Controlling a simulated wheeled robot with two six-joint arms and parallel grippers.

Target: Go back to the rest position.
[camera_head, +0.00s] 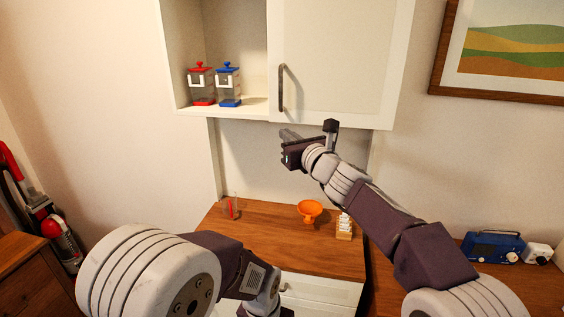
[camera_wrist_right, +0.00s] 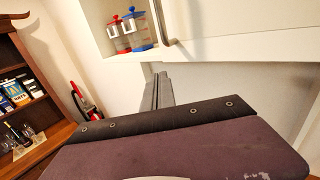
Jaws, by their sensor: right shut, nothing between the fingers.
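My right gripper (camera_head: 289,135) is raised just below the wall cabinet's lower edge, left of the arm's wrist. Its fingers are together with nothing between them. In the right wrist view the shut fingers (camera_wrist_right: 158,90) point away toward the wall under the cabinet. My left arm comes in low in the head view and reaches down over the counter's front. The left gripper's fingers are not visible there.
The wall cabinet (camera_head: 340,60) has its sliding-looking door with a handle (camera_head: 281,88) at right. A red-lidded canister (camera_head: 202,85) and a blue-lidded canister (camera_head: 229,87) stand in its open left part. An orange funnel-like bowl (camera_head: 310,209) stands on the wooden counter (camera_head: 268,237).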

